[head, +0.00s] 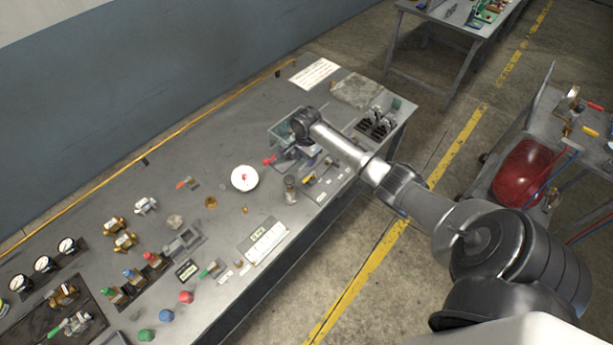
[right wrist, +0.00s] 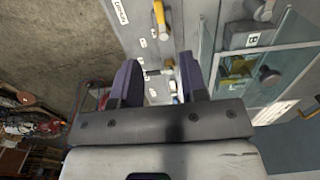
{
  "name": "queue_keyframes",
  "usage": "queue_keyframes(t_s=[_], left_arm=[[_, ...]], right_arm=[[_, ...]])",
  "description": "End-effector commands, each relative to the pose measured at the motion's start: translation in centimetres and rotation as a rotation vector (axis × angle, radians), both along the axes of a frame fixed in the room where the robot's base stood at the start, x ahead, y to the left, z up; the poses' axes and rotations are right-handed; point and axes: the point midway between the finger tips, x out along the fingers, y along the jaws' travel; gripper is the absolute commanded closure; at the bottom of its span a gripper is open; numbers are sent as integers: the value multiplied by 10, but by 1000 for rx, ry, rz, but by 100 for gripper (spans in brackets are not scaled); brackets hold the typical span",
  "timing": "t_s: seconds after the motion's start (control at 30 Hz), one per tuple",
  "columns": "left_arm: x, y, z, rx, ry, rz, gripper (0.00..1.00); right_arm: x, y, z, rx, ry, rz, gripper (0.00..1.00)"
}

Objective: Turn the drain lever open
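My right arm reaches over the grey workbench (head: 222,155). Its gripper (head: 308,151) is small in the head view and partly hidden by my wrist. In the right wrist view the two dark purple fingers (right wrist: 158,80) stand apart, with a small pale metal part showing in the gap; I see nothing clamped. A yellow lever (right wrist: 160,18) shows beyond the fingers, and another yellow handle (right wrist: 233,82) is right of them by a clear-walled tank (right wrist: 282,75). I cannot tell which one is the drain lever. My left gripper is out of view.
A red-handled part (head: 270,160) and a round white dial (head: 244,178) lie left of the gripper. A yellow-handled part (head: 309,179) is just below it. Several valves and gauges crowd the bench's left end. A cart with a red tank (head: 525,170) stands right.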

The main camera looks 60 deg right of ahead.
Motion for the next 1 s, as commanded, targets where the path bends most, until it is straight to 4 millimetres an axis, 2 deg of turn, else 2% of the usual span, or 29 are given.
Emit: queue_keyframes(t_s=[0.2, 0.5, 0.7, 1.0], left_arm=[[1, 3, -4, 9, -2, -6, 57], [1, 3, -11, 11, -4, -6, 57], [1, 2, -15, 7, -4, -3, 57], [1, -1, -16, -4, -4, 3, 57]], right_arm=[[0, 0, -44, 1, 3, 1, 60], [0, 0, -92, 0, 1, 2, 60], [0, 0, -109, -1, 0, 2, 60], [0, 0, -115, -1, -1, 3, 60]])
